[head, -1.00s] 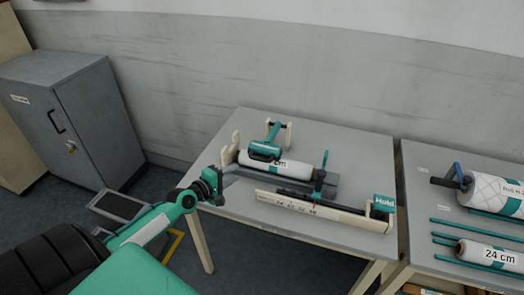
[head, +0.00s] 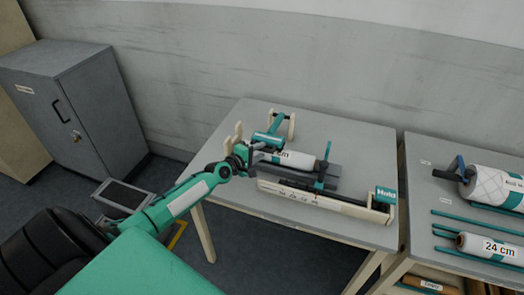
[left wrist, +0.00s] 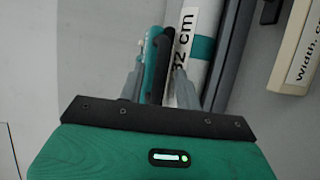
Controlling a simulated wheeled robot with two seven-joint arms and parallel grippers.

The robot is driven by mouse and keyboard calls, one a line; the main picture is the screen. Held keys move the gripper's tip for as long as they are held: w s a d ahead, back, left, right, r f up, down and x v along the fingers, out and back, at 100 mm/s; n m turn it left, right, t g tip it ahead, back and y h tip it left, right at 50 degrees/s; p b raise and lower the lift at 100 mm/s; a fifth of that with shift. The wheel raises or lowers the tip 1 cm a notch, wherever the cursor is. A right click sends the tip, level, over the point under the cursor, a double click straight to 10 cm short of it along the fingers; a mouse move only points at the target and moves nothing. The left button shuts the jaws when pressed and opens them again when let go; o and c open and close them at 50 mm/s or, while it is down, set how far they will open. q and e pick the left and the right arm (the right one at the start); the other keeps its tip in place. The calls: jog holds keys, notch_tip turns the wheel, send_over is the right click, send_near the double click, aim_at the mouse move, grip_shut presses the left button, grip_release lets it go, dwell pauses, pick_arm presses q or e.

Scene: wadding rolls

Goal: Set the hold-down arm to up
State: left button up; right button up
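The hold-down arm (head: 277,126) is a teal bar at the back left of the table, beside a cream post. It slopes down toward the white roll marked 32 cm (head: 298,159), and its wider end is low over the roll's left part. In the left wrist view, a teal and black part of the arm (left wrist: 158,62) lies between my fingers, beside the roll (left wrist: 196,52). My left gripper (left wrist: 158,88) is open, with its fingers on either side of that part; contact is unclear. In the head view my left gripper (head: 247,155) partly hides the arm's end. My right gripper is out of view.
A cream rail with a scale (head: 310,198) and a teal Hold sign (head: 386,195) stand at the table's front right. A second table (head: 424,178) at the right holds more rolls and teal rods. A grey cabinet (head: 60,100) stands at the left.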

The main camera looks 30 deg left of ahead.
pick_arm(q)
jog(key=shift+w+d+f, duration=0.1)
jog(key=shift+w+f, duration=0.05)
jog(key=shift+w, duration=0.7)
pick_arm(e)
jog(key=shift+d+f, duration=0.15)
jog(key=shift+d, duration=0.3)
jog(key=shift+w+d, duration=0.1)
pick_arm(q)
jog(key=shift+c, duration=0.4)
grip_shut()
